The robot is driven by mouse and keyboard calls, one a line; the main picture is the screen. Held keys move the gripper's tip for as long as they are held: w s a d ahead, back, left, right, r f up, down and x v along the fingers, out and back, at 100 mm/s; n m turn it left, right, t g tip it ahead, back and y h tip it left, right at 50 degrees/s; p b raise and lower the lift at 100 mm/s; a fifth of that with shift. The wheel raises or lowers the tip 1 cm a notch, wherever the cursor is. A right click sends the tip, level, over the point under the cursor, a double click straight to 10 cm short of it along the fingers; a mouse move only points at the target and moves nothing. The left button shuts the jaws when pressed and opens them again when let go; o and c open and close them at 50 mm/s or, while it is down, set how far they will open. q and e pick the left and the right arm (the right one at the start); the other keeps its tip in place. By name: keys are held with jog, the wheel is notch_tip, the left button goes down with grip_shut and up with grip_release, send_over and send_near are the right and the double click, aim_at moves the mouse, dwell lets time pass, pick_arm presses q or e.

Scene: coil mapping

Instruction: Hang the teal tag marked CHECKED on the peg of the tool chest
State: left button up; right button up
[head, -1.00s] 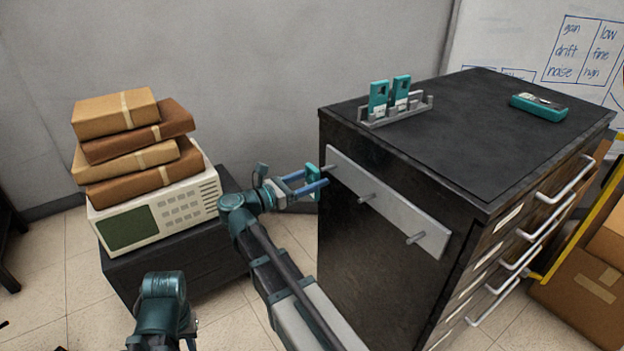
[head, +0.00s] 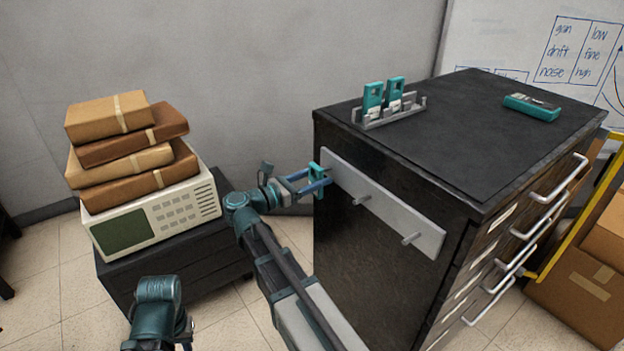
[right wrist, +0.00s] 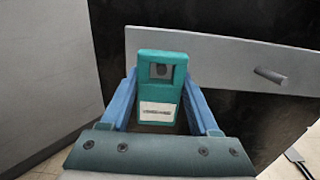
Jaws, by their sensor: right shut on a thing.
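My right gripper (head: 312,181) is shut on a teal tag (head: 316,172) with a square hole near its top and a white label. The label's writing is too small to read. The tag is upright in the right wrist view (right wrist: 160,85), in front of the left end of the grey peg rail (right wrist: 215,58). The rail (head: 385,207) is on the side of the black tool chest (head: 365,260). The leftmost peg is hidden behind or at the tag; I cannot tell whether it is through the hole. The middle peg (head: 361,200) and near peg (head: 411,238) are bare. My left gripper is out of view.
On the chest top, a grey rack (head: 390,117) holds two teal tags (head: 373,97), and a teal device (head: 532,106) lies at the right. Left stands a cream instrument (head: 155,217) under stacked brown parcels (head: 110,116). Cardboard boxes (head: 575,290) stand at the right.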

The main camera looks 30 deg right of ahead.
jog(key=shift+w+d, duration=0.1)
jog(key=shift+d, duration=1.15)
jog(key=shift+f+b, duration=0.2)
jog(key=shift+b, duration=0.1)
dwell(0.4)
jog(key=o, duration=1.4)
jog(key=shift+f, duration=0.1)
jog(key=shift+s+d, duration=0.1)
jog(key=shift+s, duration=0.1)
jog(key=c, duration=0.4)
jog(key=o, duration=0.5)
jog(key=shift+c, duration=0.2)
